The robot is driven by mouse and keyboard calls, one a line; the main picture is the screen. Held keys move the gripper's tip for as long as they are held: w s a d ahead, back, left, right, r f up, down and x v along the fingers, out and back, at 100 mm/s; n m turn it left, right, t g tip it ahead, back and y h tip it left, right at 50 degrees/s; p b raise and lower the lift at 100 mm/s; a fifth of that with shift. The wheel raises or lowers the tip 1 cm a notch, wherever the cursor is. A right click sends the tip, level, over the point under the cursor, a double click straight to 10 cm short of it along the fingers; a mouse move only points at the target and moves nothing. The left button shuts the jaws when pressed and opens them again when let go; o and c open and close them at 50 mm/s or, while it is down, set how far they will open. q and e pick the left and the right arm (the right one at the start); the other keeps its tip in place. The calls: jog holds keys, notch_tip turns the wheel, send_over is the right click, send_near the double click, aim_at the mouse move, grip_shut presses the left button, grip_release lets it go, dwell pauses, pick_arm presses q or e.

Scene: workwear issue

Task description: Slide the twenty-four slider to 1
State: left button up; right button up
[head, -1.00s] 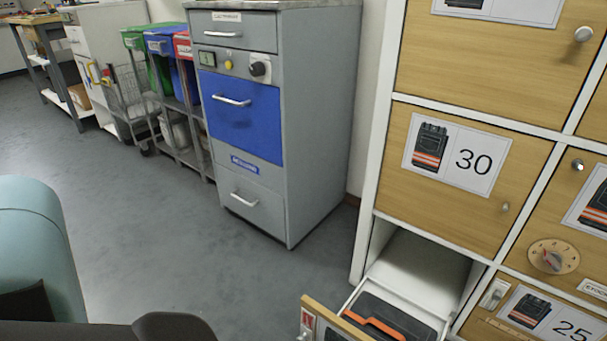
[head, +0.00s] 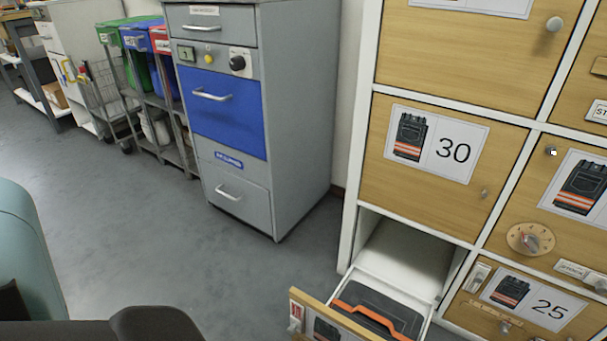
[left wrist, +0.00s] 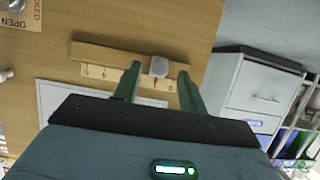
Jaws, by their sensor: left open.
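In the left wrist view, a slider (left wrist: 105,73) is a wooden strip with a small marked scale on a wooden front. Its grey knob (left wrist: 159,66) with a red pointer sits toward the strip's right end; the scale figures are too small to read. My left gripper (left wrist: 159,78) is open, its two green fingers on either side of the knob; I cannot tell if they touch it. A white label (left wrist: 60,94) beside the slider is mostly hidden by the gripper, so its number does not show. My right gripper is not in view.
A cabinet has a door marked 30 (head: 437,143) and a drawer marked 25 (head: 530,300) with its own slider (head: 480,313). An open drawer (head: 335,318) holding a dark case with an orange handle juts out. A grey cabinet (head: 305,110) stands behind. The floor (head: 130,240) at left is clear.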

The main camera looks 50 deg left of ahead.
pick_arm(q)
jog(key=p+v, duration=0.2)
jog(key=v, duration=0.5)
jog(key=shift+p, duration=0.4)
